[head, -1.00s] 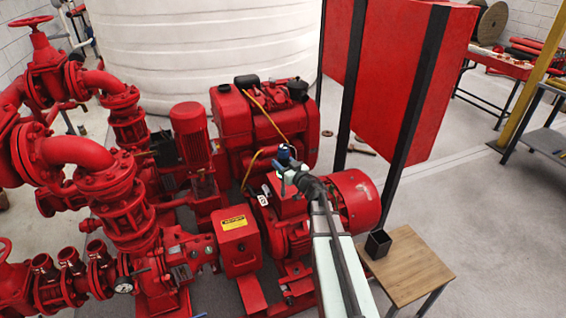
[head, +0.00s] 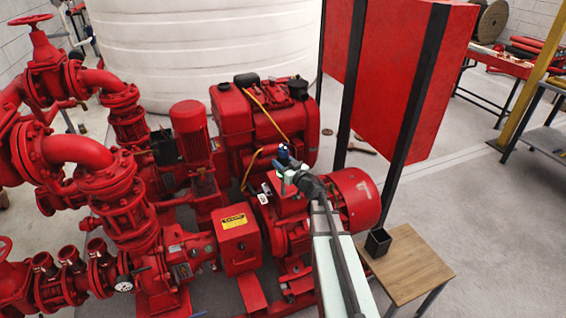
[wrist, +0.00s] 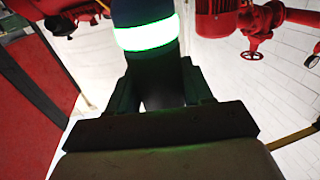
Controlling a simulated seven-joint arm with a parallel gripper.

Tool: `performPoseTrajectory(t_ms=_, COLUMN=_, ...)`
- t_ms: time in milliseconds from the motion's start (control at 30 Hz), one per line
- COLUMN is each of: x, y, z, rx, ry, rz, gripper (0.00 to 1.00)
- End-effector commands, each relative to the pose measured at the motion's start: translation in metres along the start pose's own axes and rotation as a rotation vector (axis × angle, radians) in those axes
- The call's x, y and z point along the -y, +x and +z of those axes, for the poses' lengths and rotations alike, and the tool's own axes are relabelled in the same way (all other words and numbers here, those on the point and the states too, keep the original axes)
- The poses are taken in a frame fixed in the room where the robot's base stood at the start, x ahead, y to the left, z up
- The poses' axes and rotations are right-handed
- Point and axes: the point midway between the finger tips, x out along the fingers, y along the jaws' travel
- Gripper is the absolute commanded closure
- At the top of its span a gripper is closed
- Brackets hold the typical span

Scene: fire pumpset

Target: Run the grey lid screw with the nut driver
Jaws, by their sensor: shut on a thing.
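My gripper (head: 287,171) is at the end of the pale arm, above the red motor (head: 300,225) in the head view. It is shut on the nut driver (head: 283,154), whose dark blue body shows above the jaws. In the wrist view the nut driver (wrist: 146,36) fills the top middle, dark with a bright green-white band, between the two dark fingers (wrist: 150,85). A small pale piece (head: 264,196) shows at the motor's red terminal box, just left of the gripper. The grey lid screw is too small to tell, and the driver's tip is not clearly seen.
A small wooden table (head: 412,265) with a black open box (head: 378,242) stands at the right. A red engine (head: 262,125) with yellow hoses is behind the gripper. Red pipes and valves (head: 105,185) crowd the left. A tall red panel (head: 400,70) stands behind right.

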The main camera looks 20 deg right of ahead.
Motion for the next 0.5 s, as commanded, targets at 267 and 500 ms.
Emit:
performPoseTrajectory(t_ms=267, x=0.0001, y=0.0000, z=0.0037, rx=-0.002, ry=0.002, rz=-0.001, gripper=0.92)
performPoseTrajectory(t_ms=500, x=0.0001, y=0.0000, z=0.0062, rx=-0.002, ry=0.002, rz=-0.001, gripper=0.92)
